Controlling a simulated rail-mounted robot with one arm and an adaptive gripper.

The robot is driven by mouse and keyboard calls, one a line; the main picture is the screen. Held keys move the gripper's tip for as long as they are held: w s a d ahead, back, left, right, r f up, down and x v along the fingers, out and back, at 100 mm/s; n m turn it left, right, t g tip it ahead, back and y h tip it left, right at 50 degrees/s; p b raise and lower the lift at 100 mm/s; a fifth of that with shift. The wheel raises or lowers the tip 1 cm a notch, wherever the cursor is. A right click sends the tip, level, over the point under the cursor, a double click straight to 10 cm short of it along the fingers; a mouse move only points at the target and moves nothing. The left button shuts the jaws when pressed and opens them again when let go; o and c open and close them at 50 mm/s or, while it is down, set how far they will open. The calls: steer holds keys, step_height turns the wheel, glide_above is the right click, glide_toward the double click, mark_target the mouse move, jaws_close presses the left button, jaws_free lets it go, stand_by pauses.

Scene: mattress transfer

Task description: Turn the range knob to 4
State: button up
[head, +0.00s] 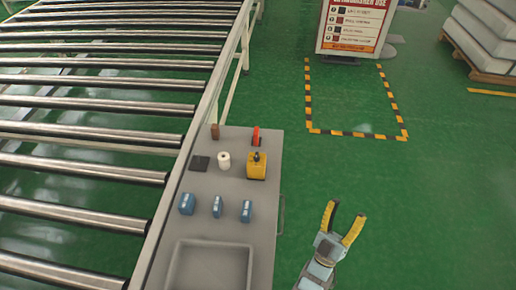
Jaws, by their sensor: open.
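A yellow box (257,171) with a dark knob (256,157) on its top stands on the right side of the grey cart top. This knob may be the range knob; its markings and setting are too small to read. My gripper (345,213), with two yellow fingers, is open and empty. It is to the right of the cart, over the green floor, apart from the box and the knob.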

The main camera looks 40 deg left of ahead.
steer(key=w+a+f+n+g+h+p, duration=0.1)
steer(key=w+a+f+n+g, duration=0.2)
steer(key=w+a, duration=0.55)
steer(key=w+a+n+g+h+p, duration=0.1)
steer(key=w+a+n+g, duration=0.35)
steer(key=w, duration=0.75)
steer(key=w+a+f+n+g+h+p, duration=0.1)
steer(key=w+a+f+n+g, duration=0.1)
steer(key=w+a+g, duration=0.6)
step_height(320, 180, up, 14)
steer(key=n+g+h+p, duration=0.3)
steer(key=n+g, duration=0.6)
steer(key=g, duration=0.2)
glide_above(257, 155)
steer(key=shift+a+f+b, duration=0.1)
steer(key=shift+f+b, duration=1.25)
steer(key=shift+f, duration=7.15)
